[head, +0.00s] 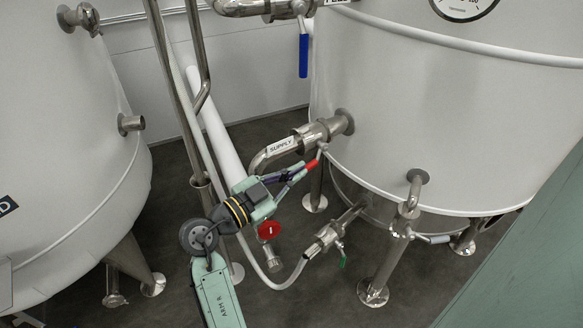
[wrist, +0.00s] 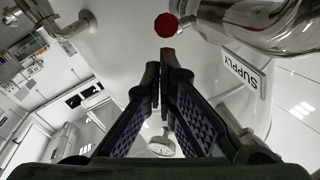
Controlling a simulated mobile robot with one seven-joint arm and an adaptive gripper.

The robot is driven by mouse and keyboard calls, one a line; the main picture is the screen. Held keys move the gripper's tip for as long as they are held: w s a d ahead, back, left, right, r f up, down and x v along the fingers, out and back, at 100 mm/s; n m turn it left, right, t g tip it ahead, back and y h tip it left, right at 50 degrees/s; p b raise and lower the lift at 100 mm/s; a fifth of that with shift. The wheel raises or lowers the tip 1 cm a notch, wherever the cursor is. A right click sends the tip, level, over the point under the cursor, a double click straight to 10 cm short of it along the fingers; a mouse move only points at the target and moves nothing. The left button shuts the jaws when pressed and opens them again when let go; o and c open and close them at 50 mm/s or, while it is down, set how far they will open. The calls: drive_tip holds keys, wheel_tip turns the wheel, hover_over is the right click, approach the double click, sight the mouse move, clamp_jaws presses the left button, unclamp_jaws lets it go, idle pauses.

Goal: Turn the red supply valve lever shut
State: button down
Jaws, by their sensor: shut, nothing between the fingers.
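The red supply valve lever (head: 311,164) hangs down and to the left from the valve on the pipe with the SUPPLY label (head: 281,147), beside the right tank. In the wrist view the lever's red end (wrist: 166,25) shows just beyond my fingertips, and the SUPPLY label (wrist: 244,74) is to the right. My gripper (head: 302,170) is shut, with its fingertips close to the lever's red end. I cannot tell whether they touch it. The fingers hold nothing.
The right tank (head: 440,110) and left tank (head: 60,130) flank my arm. A blue-handled valve (head: 303,55) hangs above. A green-handled valve (head: 342,262) and a red disc (head: 269,229) are below. Pipes stand close on the left; dark floor shows between the tanks.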

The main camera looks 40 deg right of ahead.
drive_tip(key=shift+f, duration=0.25)
drive_tip(key=b, duration=0.2)
drive_tip(key=shift+w+f+h+b, duration=0.1)
drive_tip(key=shift+f+h+b, duration=0.2)
drive_tip(key=shift+h+b, duration=0.1)
